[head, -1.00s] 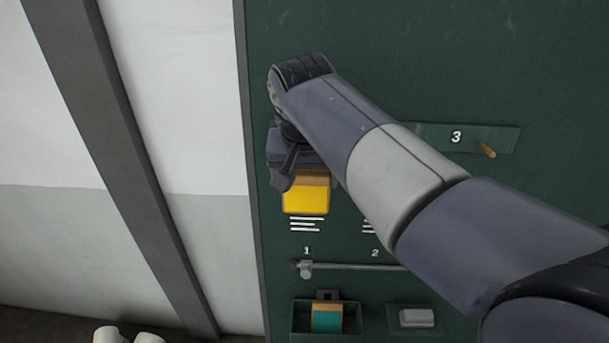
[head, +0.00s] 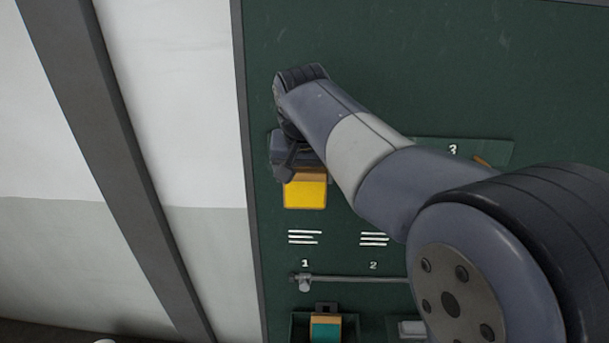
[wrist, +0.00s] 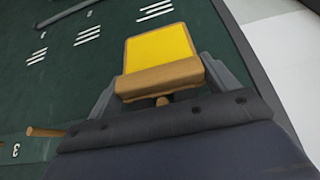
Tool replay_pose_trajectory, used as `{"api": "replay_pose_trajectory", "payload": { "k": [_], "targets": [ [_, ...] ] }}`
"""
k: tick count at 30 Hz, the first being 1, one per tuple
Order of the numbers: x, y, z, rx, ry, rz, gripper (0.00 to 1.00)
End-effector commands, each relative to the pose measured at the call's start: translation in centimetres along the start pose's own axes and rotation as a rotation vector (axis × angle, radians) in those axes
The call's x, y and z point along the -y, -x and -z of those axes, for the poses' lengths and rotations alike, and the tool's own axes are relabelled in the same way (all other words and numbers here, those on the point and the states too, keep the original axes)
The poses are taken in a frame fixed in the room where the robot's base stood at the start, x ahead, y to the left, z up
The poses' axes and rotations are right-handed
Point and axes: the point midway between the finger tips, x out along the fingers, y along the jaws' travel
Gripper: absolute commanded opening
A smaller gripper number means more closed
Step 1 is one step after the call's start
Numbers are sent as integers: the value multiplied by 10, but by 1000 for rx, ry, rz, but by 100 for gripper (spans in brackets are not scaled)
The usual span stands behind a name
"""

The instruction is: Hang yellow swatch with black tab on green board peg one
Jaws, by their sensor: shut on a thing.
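The yellow swatch (head: 305,194) hangs flat near the green board (head: 400,60) at its left side, below my gripper (head: 290,172). In the wrist view the yellow swatch (wrist: 158,50) has a tan header bar (wrist: 160,77). My gripper (wrist: 163,78) is shut on this bar, one finger at each end. A short brown peg-like stub (wrist: 163,101) shows between the bar and my gripper's body; I cannot tell whether the swatch is on it. No black tab is visible on the swatch.
A brown peg (wrist: 45,132) stands by label 3. Labels 1 (head: 305,263) and 2 sit lower, with a thin grey rail (head: 350,279) below them. A teal swatch (head: 325,328) with a dark tab is in a box underneath. My arm covers the board's right part.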

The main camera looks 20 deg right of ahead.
Motion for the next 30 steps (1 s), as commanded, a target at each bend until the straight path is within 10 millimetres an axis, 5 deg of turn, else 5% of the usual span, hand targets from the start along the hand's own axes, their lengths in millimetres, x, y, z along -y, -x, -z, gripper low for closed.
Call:
{"api": "replay_pose_trajectory", "payload": {
  "k": [13, 30],
  "targets": [
    [0, -14, 20, 1, 0, -1, 59],
    [0, -19, 23, 0, 0, 0, 59]
  ]
}}
